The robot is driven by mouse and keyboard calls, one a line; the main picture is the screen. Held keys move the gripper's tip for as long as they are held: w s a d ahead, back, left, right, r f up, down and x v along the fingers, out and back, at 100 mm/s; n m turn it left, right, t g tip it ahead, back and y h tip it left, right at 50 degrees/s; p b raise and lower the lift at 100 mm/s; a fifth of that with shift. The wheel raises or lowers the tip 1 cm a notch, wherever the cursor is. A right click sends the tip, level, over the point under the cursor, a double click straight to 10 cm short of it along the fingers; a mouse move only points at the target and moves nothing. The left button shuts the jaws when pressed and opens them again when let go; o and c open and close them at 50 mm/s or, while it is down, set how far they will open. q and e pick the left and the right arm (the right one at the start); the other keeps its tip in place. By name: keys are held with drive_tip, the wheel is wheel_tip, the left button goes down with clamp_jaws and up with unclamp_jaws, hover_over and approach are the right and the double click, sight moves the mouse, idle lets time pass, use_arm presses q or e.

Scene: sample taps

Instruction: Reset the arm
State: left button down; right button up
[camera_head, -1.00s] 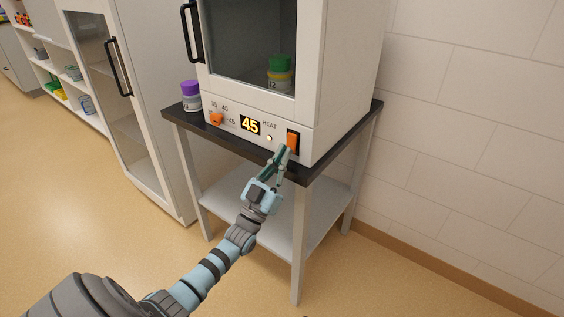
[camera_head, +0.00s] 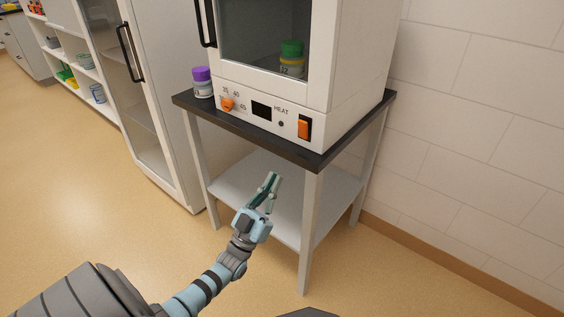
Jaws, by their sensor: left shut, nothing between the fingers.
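My left gripper (camera_head: 271,184) is shut and empty. It is in front of the table, below the tabletop edge, apart from the white heating cabinet (camera_head: 350,110). The cabinet's orange HEAT switch (camera_head: 304,127) is above and to the right of the gripper. The display (camera_head: 262,111) is dark, and the small lamp (camera_head: 281,124) beside it is unlit. The orange knob (camera_head: 227,104) is at the left of the panel. My right gripper is not in view.
The cabinet stands on a dark-topped table (camera_head: 318,158) with a pale lower shelf (camera_head: 232,188). A purple-capped jar (camera_head: 202,84) stands left of the cabinet; a green-capped jar (camera_head: 291,59) is behind its door glass. A tall glass-door cupboard (camera_head: 150,100) is at left. Floor (camera_head: 90,190) at front left is clear.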

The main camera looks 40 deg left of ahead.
use_arm(q)
drive_tip(key=shift+v, duration=1)
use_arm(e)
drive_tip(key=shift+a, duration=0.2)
